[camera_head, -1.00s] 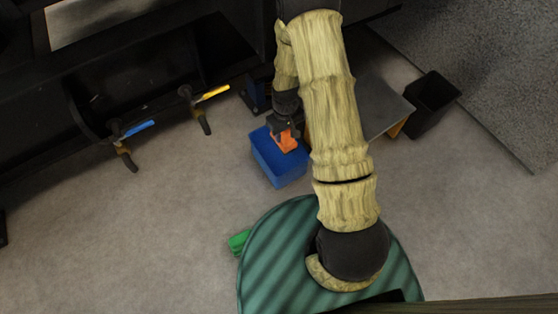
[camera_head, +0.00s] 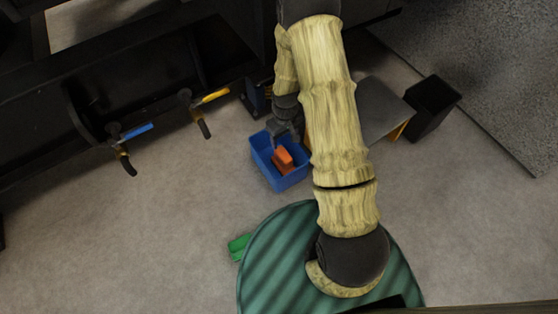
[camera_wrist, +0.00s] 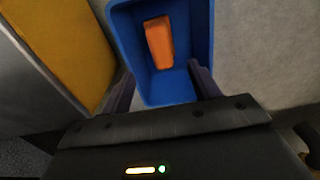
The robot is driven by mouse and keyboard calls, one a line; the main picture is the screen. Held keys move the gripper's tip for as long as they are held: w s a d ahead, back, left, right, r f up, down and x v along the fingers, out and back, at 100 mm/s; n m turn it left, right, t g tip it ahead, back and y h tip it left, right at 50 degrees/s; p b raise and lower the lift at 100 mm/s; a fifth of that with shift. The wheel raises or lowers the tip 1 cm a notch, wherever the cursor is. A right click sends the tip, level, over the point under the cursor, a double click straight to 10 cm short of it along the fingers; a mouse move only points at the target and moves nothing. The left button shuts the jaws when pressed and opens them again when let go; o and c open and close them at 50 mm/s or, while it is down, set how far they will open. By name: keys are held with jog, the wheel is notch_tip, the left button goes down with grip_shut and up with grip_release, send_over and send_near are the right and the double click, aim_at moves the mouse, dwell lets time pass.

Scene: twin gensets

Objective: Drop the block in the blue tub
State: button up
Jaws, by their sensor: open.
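The orange block (camera_head: 283,158) is inside the blue tub (camera_head: 293,179), which stands on the floor. In the wrist view the block (camera_wrist: 159,42) lies within the walls of the tub (camera_wrist: 201,38), apart from my fingers. My gripper (camera_head: 284,140) is above the far side of the tub. In the wrist view my gripper (camera_wrist: 160,88) shows its two fingers spread wide, open and with nothing between them at the tips. The arm hides part of the area right of the tub.
A grey-topped stand with yellow sides (camera_head: 385,108) and a black bin (camera_head: 433,105) are to the right. Blue-handled (camera_head: 137,131) and yellow-handled (camera_head: 215,95) valves stick out at left. A green object (camera_head: 238,247) lies near my base. The floor at left is clear.

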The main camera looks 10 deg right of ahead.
notch_tip(320, 180, up, 17)
jog(key=p, duration=0.9)
jog(key=s+r+m+t+p, duration=0.1)
jog(key=s+r+p, duration=0.35)
jog(key=r, duration=0.55)
jog(key=s+r+m+t+p, duration=0.1)
jog(key=s+r+p, duration=0.35)
jog(key=r, duration=0.55)
jog(key=s+r+m+t+p, duration=0.15)
jog(key=s+r+p, duration=0.3)
jog(key=r, duration=0.65)
notch_tip(320, 180, up, 37)
jog(key=p, duration=3.7)
jog(key=shift+s+f+g, duration=0.2)
jog(key=shift+s+g, duration=0.05)
jog(key=shift+g, duration=0.2)
jog(key=shift+a, duration=0.1)
